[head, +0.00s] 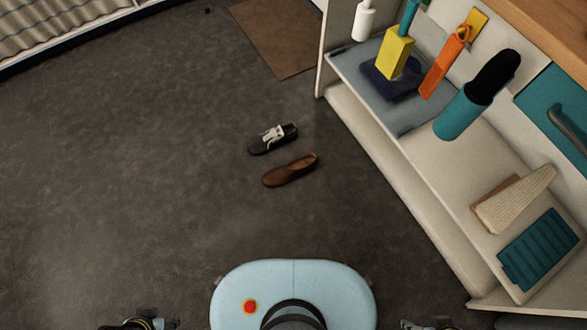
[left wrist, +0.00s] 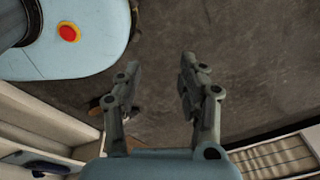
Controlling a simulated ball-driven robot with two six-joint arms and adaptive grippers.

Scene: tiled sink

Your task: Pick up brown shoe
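The brown shoe (head: 289,170) lies on the dark floor near the middle of the head view, its toe toward the lower left. A black shoe with white laces (head: 273,138) lies just beyond it, slightly apart. My left gripper (head: 148,322) shows at the bottom edge of the head view, far from the shoe. In the left wrist view its two fingers (left wrist: 158,67) are spread with nothing between them. A small brown patch beside one finger there may be the shoe, but I cannot tell. My right gripper (head: 430,324) is cut off by the bottom edge.
A white shelf unit (head: 400,165) runs down the right side, holding a teal cylinder (head: 460,115), a yellow box (head: 394,56) and a teal ribbed item (head: 538,249). A brown mat (head: 275,38) lies at the back. The floor around the shoes is clear.

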